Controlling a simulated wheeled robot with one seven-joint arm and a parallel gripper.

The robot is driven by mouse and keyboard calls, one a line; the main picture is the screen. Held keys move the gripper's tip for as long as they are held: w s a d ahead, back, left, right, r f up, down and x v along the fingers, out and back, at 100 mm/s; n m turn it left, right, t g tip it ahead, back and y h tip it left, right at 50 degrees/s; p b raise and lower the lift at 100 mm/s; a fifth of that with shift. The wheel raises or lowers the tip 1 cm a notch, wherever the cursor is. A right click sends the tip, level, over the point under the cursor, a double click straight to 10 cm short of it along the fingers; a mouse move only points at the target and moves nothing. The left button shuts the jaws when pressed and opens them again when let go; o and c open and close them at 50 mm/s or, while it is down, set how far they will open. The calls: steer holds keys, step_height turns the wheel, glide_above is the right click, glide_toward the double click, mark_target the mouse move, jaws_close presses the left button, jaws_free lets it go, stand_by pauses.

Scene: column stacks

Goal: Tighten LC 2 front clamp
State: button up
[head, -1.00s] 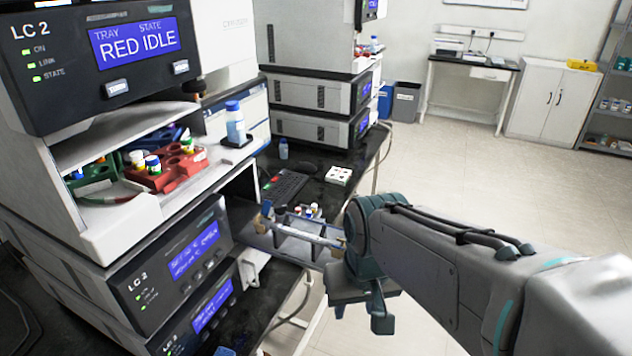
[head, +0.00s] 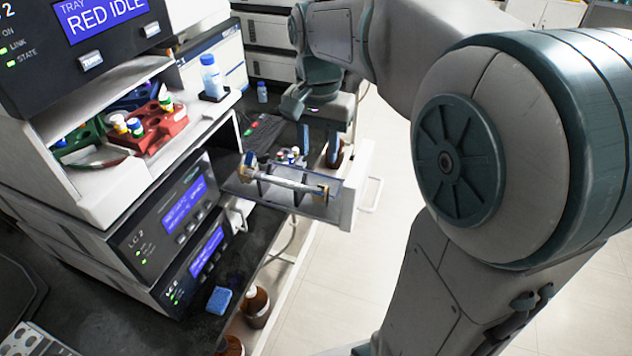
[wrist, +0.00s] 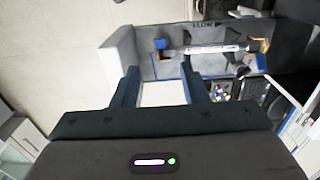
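The LC 2 stack (head: 135,245) stands at the left of the head view. A drawer (head: 347,206) is pulled out from it. A thin pale column (head: 290,182) lies along the drawer, with a brass-coloured clamp (head: 324,192) at the end near the drawer's white front and another clamp (head: 247,172) at the inner end. In the wrist view the column (wrist: 205,50) lies beyond my fingertips, with a small blue clamp part (wrist: 160,43) near the white front. My gripper (wrist: 160,70) is open and empty, apart from both clamps. In the head view it hangs past the drawer's far side.
A red rack (head: 160,128) and a blue-capped bottle (head: 212,78) sit on the stack. A blue sponge (head: 219,300) and brown bottles (head: 257,308) are near the bench edge. The floor at right is clear.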

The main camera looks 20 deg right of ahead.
mark_target(318, 192)
step_height(318, 192, down, 11)
steer(key=shift+r+p, duration=0.1)
steer(key=shift+p, duration=0.25)
jaws_close()
